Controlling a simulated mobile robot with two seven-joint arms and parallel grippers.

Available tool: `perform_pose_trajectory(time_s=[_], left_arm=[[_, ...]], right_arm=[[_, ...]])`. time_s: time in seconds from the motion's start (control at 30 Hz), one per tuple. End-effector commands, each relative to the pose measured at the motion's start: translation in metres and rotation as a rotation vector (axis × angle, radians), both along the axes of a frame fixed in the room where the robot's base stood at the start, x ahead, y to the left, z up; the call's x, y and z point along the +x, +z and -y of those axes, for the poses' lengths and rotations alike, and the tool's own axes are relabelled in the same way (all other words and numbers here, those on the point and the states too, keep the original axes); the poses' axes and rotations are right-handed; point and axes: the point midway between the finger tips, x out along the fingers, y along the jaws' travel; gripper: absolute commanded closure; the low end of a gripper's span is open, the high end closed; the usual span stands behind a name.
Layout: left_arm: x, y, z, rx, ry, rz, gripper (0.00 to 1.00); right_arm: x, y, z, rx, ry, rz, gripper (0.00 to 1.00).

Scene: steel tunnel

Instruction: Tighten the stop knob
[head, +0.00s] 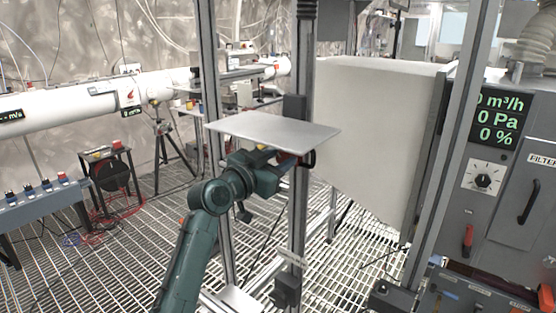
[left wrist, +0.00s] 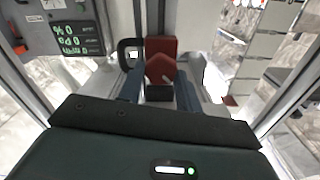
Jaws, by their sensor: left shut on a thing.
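The red stop knob (left wrist: 160,68) sits in front of a red block (left wrist: 160,45) on an upright post, in the left wrist view. In the head view, the knob is mostly hidden under the edge of a flat grey plate (head: 275,131). My left gripper (head: 280,159) reaches in just below this plate at the post. In the left wrist view, my left gripper (left wrist: 160,84) has its fingers on either side of the knob and is shut on it. A black loop handle (left wrist: 129,52) is close to the left of the knob. My right gripper is not in view.
The metal post (head: 299,210) stands right at my left gripper. A large pale box-shaped duct (head: 375,130) and a grey control cabinet (head: 500,190) are to the right. A tripod (head: 170,145) stands behind on the left.

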Motion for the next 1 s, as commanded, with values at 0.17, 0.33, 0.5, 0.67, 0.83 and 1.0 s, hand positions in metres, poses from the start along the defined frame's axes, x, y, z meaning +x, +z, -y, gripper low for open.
perform_pose_trajectory(time_s=[0.17,0.33,0.5,0.67,0.83,1.0], left_arm=[[0.000,-0.001,-0.001,0.017,0.001,0.012,0.88],[0.000,-0.003,-0.001,0.074,0.001,0.053,0.88],[0.000,-0.004,-0.001,0.170,0.001,0.122,0.88],[0.000,-0.003,0.000,0.279,0.002,0.199,0.88],[-0.001,-0.002,0.000,0.388,0.001,0.279,0.88],[-0.001,-0.002,0.001,0.479,0.001,0.345,0.88]], right_arm=[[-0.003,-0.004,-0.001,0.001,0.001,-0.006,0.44],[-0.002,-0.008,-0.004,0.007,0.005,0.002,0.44],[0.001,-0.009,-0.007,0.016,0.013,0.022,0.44],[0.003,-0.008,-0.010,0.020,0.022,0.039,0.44],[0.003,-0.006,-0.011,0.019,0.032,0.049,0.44],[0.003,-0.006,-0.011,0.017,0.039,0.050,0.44]])
